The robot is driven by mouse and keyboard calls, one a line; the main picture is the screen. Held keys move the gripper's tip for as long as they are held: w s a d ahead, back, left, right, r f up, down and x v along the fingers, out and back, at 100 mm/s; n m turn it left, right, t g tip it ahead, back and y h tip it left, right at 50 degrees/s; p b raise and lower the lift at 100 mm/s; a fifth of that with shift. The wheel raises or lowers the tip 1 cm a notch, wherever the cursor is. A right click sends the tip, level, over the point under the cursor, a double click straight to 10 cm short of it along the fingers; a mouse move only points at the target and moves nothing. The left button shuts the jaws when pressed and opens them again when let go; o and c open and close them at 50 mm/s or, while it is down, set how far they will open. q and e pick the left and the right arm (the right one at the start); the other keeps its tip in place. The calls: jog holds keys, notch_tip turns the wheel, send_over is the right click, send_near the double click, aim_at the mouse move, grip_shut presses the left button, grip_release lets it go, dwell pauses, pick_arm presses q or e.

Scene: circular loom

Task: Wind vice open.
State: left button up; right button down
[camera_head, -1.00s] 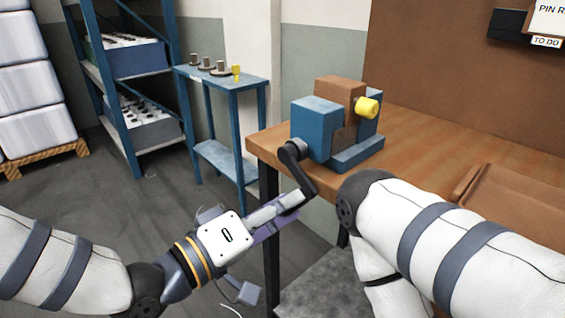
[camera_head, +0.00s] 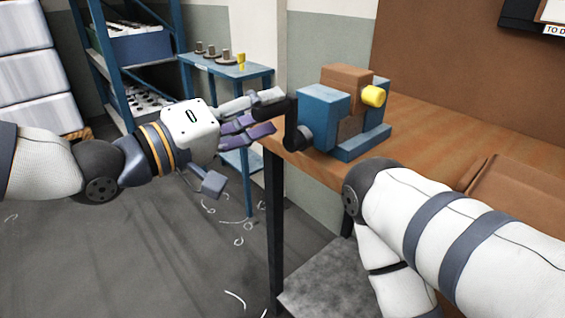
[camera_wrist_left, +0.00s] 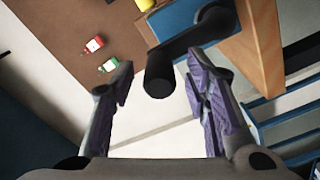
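The blue vice (camera_head: 322,110) stands at the left corner of the wooden bench, with a brown block (camera_head: 345,80) and a yellow cylinder (camera_head: 373,96) at its top. Its dark crank (camera_head: 291,128) is on the left side, arm pointing up, with the black handle end near my left gripper (camera_head: 262,112). In the left wrist view, the black crank handle (camera_wrist_left: 159,78) lies between the tips of my left gripper (camera_wrist_left: 162,88), with visible gaps on both sides; the gripper is open. My right arm crosses the bench front; its gripper is out of view.
The wooden bench (camera_head: 430,135) has a brown tray-like piece (camera_head: 510,185) at right. A small blue table (camera_head: 225,68) with several pegs and a blue shelf (camera_head: 140,48) stand behind left. The floor (camera_head: 150,255) is open, with pale shavings.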

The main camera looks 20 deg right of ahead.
pick_arm(q)
jog(key=shift+s, duration=0.1)
jog(key=p+v, duration=0.1)
jog(key=v, duration=0.7)
pick_arm(e)
jog(key=shift+w+r+t, duration=0.4)
jog(key=shift+w+r, duration=0.55)
